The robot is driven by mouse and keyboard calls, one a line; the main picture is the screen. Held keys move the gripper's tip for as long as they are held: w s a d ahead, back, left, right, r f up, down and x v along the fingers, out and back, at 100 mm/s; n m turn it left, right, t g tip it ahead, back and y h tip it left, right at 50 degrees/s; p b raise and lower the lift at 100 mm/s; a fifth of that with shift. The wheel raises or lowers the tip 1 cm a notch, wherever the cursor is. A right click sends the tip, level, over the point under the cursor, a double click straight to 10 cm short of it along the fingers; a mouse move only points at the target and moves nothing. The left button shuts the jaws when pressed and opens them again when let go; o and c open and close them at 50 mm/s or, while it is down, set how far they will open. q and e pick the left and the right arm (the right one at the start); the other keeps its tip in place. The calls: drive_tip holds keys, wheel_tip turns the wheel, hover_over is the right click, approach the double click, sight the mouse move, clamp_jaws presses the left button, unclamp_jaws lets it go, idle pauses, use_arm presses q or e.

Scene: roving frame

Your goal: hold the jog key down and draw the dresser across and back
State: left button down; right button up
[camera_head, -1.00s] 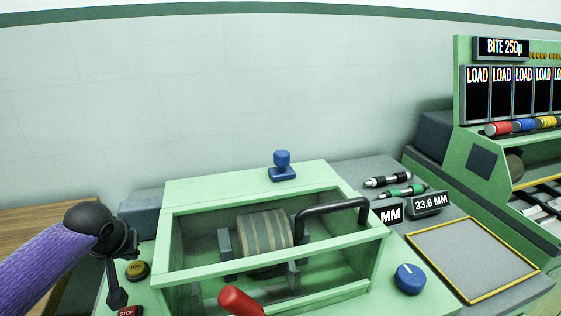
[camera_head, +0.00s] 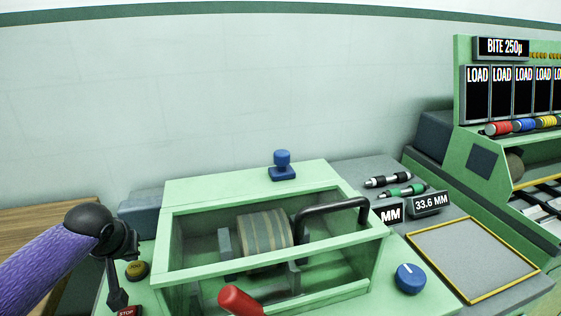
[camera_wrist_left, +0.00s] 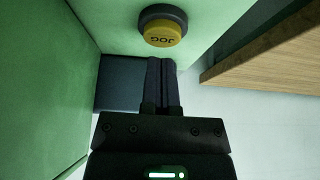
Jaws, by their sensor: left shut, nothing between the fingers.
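The yellow jog key (camera_head: 137,270) sits in a dark collar on the green machine's left front; its "JOG" label shows in the left wrist view (camera_wrist_left: 162,35). My left gripper (camera_head: 117,298) is shut and empty, its fingers pointing down just left of the key. In the left wrist view its fingertips (camera_wrist_left: 160,62) lie just below the key; whether they touch it I cannot tell. A striped wheel (camera_head: 264,230) sits inside the open-topped green housing. A blue knob on a blue base (camera_head: 283,166) stands on the housing's back ledge; I cannot tell whether it is the dresser. My right gripper is out of view.
A red STOP button (camera_head: 128,311) is partly hidden beside my left fingers. A black bar handle (camera_head: 333,209) and a red lever (camera_head: 240,300) stick out of the housing. A blue dial (camera_head: 410,278) and a bare yellow-edged tray (camera_head: 472,258) are at right.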

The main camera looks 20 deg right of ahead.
use_arm(q)
drive_tip(key=shift+f+b, duration=0.35)
drive_tip(key=shift+f, duration=0.75)
drive_tip(key=shift+r, duration=0.1)
